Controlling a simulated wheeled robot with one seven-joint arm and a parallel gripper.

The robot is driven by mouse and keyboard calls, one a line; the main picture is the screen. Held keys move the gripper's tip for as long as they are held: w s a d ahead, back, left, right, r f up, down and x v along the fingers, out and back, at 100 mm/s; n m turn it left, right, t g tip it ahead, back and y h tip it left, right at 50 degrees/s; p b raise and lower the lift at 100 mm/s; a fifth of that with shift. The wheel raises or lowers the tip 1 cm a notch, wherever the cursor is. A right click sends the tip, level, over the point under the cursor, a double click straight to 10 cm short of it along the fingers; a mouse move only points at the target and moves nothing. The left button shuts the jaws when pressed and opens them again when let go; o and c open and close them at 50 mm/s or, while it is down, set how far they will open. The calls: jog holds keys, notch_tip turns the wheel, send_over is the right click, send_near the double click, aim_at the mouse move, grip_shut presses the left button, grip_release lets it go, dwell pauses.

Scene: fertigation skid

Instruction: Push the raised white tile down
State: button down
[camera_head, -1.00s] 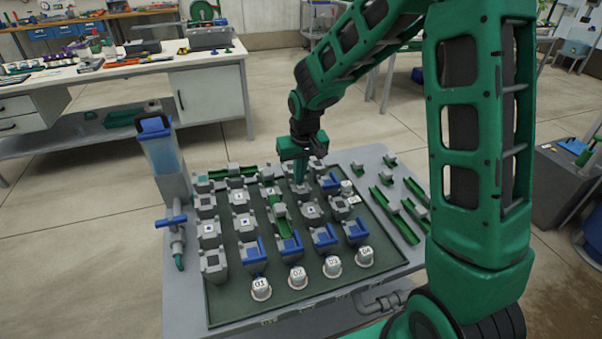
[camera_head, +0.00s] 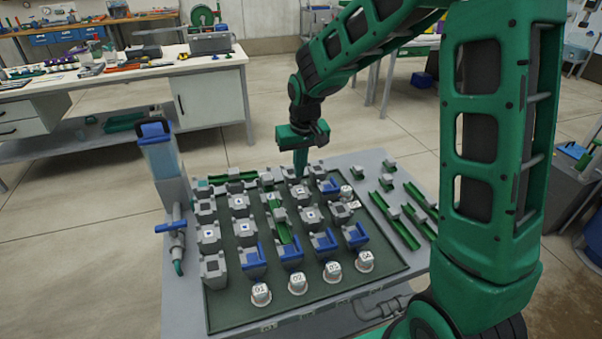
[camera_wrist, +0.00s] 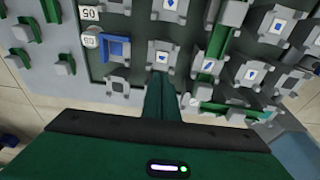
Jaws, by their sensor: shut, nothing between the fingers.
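A board (camera_head: 225,305) carries a grid of grey blocks, several with white tiles marked in blue. My gripper (camera_head: 300,176) is shut and empty, pointing down over the back part of the grid. In the wrist view its fingertips (camera_wrist: 160,76) are close to a white tile with a blue arrow (camera_wrist: 162,57); that tile also shows in the head view (camera_head: 300,192), just below the fingertips. More white tiles show in the wrist view to the right, one of them on a block (camera_wrist: 250,74). I cannot tell from these views which tile stands raised, or whether the fingertips touch one.
Blue channel pieces (camera_head: 291,251) and numbered white round caps (camera_head: 297,283) line the board's front. Green channels (camera_head: 395,220) lie on the right. A blue-filled tank (camera_head: 160,157) and a blue-handled valve (camera_head: 172,225) stand at the left edge. Air above the board is mostly free.

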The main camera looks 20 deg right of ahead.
jog(key=shift+r, duration=1.55)
